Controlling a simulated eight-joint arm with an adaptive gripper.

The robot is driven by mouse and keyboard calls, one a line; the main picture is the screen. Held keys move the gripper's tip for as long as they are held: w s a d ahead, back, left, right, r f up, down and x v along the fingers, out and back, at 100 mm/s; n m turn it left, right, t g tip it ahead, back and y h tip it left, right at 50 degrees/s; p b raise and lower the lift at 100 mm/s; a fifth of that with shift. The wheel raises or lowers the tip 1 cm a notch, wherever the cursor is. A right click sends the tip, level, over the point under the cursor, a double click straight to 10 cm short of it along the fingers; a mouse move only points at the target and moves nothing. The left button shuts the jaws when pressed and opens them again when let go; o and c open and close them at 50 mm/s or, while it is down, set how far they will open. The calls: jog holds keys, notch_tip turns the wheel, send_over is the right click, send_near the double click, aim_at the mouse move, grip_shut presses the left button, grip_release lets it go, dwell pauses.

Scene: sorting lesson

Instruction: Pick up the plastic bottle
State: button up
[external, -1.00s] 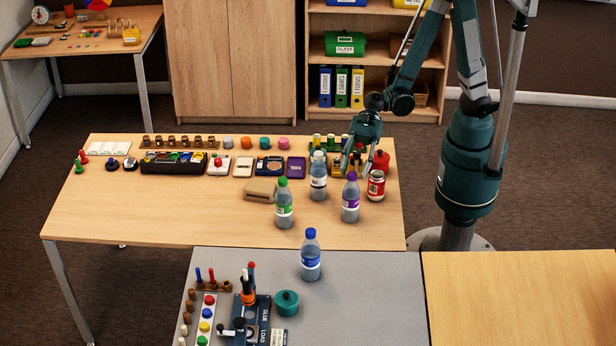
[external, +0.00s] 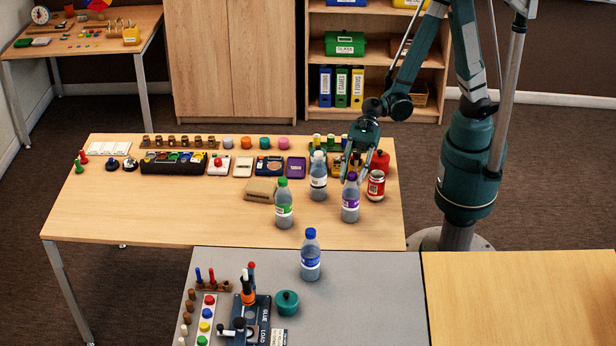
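Several clear plastic bottles stand upright. The purple-capped bottle (external: 350,203), the white-capped bottle (external: 318,182) and the green-capped bottle (external: 284,209) are on the wooden table (external: 150,215). The blue-capped bottle (external: 310,262) stands on the grey table (external: 375,300). My gripper (external: 356,171) points down at the purple cap, between the white-capped bottle and a red jar. Its fingers look apart, one just left of the purple cap. I cannot tell whether they touch the bottle. The bottle still stands on the table.
The red jar (external: 376,185) stands close to the right of the purple-capped bottle. A tan box (external: 260,190) lies behind the green-capped bottle. Several small devices and cups line the table's back. The wooden table's left front is clear.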

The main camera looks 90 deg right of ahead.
jog(key=c, duration=0.5)
jog(key=shift+c, duration=0.2)
jog(key=shift+r, duration=0.2)
jog(key=shift+r+p, duration=1.65)
jog(key=shift+r, duration=3.15)
